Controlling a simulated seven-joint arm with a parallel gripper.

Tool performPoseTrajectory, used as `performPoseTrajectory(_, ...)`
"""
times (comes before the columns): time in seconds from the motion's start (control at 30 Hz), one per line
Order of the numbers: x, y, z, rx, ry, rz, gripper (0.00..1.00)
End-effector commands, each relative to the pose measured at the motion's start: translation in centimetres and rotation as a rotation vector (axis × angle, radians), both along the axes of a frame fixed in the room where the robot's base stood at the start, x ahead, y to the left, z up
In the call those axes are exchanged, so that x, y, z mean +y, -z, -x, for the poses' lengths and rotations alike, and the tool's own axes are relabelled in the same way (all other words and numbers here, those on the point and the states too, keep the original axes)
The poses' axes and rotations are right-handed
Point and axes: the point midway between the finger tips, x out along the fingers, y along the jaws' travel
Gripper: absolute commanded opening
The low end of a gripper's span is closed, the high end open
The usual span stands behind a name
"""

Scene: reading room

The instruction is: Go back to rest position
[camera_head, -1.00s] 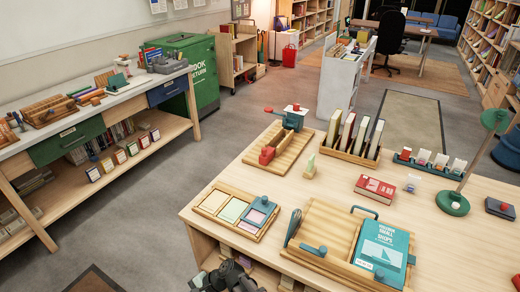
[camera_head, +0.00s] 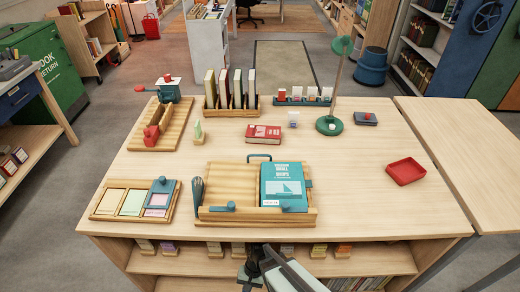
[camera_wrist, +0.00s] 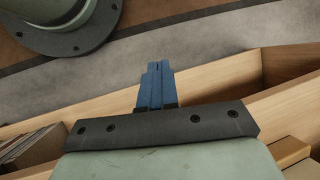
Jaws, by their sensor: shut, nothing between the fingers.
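My gripper (camera_wrist: 158,68) shows in the wrist view as two blue fingers pressed together, with nothing between them. Behind it lie grey floor and the pale wood of the shelving. In the head view my arm is low at the bottom centre, in front of the table's (camera_head: 400,215) front edge and below its top. The fingers cannot be made out clearly there. A wooden tray (camera_head: 228,180) with a teal book (camera_head: 284,183) lying in it sits on the table just beyond my arm.
A red book (camera_head: 263,133), a green lamp (camera_head: 330,124), a row of upright books (camera_head: 230,88) and a red tray (camera_head: 405,171) stand on the table. A three-part wooden tray (camera_head: 133,202) is at front left. Shelves (camera_head: 190,262) with small items lie under the tabletop.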

Motion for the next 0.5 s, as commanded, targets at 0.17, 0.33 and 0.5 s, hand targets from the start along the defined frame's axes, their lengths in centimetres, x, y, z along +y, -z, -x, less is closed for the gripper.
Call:
performPoseTrajectory(0.17,-6.7,1.1,1.6,0.021,-0.019,0.068,0.00)
performPoseTrajectory(0.33,-12.1,1.9,3.6,0.049,-0.045,0.123,0.00)
performPoseTrajectory(0.5,-17.1,2.2,6.3,0.093,-0.074,0.171,0.00)
